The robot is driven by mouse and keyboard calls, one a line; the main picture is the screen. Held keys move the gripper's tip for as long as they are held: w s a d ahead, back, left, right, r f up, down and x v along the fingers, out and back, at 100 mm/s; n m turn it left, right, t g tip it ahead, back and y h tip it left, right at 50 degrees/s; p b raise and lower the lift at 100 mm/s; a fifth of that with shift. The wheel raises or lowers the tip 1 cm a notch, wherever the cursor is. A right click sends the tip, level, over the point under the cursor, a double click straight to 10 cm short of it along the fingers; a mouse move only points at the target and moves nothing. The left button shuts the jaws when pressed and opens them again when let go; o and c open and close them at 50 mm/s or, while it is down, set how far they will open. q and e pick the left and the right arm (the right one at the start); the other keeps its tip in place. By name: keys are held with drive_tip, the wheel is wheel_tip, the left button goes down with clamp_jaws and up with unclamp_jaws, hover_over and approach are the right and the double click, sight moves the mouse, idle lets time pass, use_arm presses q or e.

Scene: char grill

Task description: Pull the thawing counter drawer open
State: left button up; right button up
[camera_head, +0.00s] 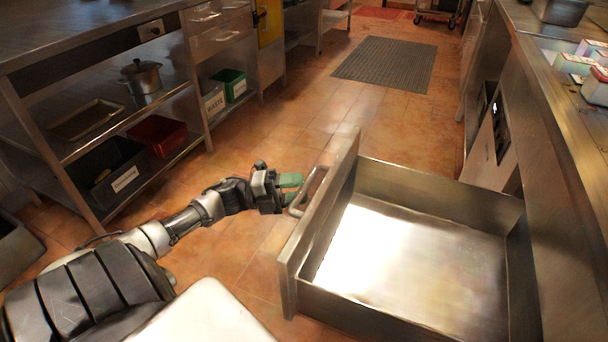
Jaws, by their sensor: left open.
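The thawing counter drawer (400,262) is pulled far out from the counter on the right. It is a metal drawer and looks empty inside. Its bar handle (308,191) is on the front panel, facing left. My left gripper (291,190) has green fingertips and is open at the handle. One finger is above and one below in the picture, close to the bar. I cannot tell whether they touch it. My right gripper is not in view.
The metal counter (565,110) runs along the right, with containers (597,86) on top. A shelf unit on the left holds a pot (140,77), a red bin (157,134) and a black bin (108,172). A grey floor mat (388,64) lies ahead on clear tiles.

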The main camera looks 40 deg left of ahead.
use_arm(q)
drive_tip(key=v, duration=0.9)
idle(0.3)
